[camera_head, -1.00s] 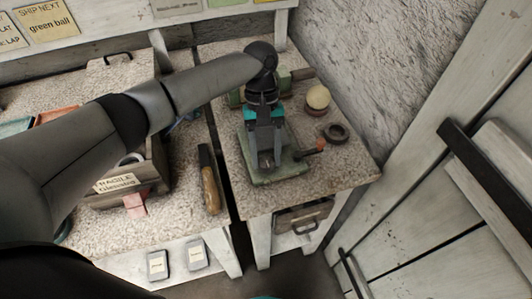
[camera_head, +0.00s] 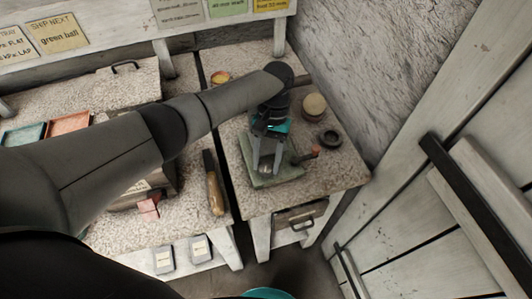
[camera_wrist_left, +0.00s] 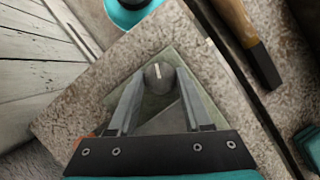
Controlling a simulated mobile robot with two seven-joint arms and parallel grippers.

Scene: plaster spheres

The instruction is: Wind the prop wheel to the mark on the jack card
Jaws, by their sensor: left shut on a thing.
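A green jack (camera_head: 287,174) stands on the right-hand speckled bench. An orange-red knob (camera_head: 315,150) sticks out at its right side. My left gripper (camera_head: 266,170) points down over the jack. In the left wrist view its fingers are shut on a small grey round prop wheel (camera_wrist_left: 157,78), which carries a short white line. The green base (camera_wrist_left: 203,105) shows around it. Which card is the jack card I cannot tell; a yellow card (camera_head: 272,5) with small print hangs at the top, cut off. My right gripper is not in view.
A dark ring (camera_head: 330,138) and a round tan object (camera_head: 314,106) lie right of the jack, near the rough wall. A wooden-handled tool (camera_head: 214,185) lies on the left bench by the gap.

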